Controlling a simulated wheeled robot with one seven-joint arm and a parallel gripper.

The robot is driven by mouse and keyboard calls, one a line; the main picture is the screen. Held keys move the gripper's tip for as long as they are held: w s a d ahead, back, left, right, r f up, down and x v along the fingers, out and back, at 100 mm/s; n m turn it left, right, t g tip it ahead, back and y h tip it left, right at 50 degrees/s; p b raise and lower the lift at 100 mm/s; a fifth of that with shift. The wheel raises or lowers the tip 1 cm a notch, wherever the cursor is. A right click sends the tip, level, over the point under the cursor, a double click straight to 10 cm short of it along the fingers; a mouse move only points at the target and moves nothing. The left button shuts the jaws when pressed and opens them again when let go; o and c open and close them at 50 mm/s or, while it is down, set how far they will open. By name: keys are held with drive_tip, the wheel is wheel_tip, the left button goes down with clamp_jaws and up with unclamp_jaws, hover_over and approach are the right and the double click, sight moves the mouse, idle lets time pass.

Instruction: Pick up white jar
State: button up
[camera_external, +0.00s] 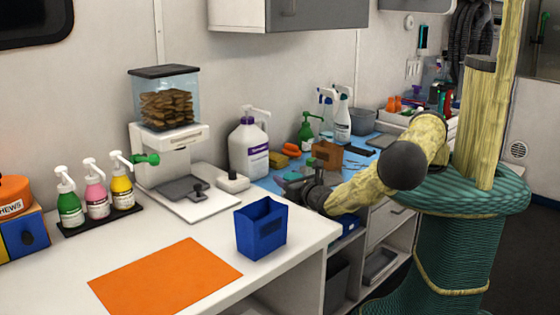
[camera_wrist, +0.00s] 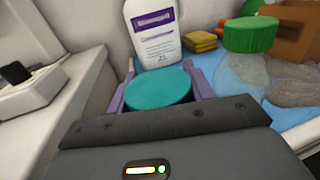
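A round teal lid (camera_wrist: 158,90) shows in the wrist view between the two purple fingers of my gripper (camera_wrist: 160,92). It may be the top of the white jar, but no white body shows below it. The fingers flank the lid closely on both sides; whether they press on it is not clear. In the external view my gripper (camera_external: 300,186) is low over the blue mat near the counter's front edge, and no white jar can be made out there.
A large white pump bottle (camera_external: 248,147) stands behind my gripper; it also shows in the wrist view (camera_wrist: 153,30). A green-topped item (camera_wrist: 250,35) and a brown box (camera_external: 328,156) are to the right. A blue bin (camera_external: 261,230) and orange mat (camera_external: 165,277) are at front left.

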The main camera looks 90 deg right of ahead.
drive_tip(key=c, duration=0.4)
drive_tip(key=shift+c, duration=0.2)
wheel_tip(320, 180, up, 10)
drive_tip(key=shift+r+p, duration=0.1)
drive_tip(key=shift+p, duration=0.3)
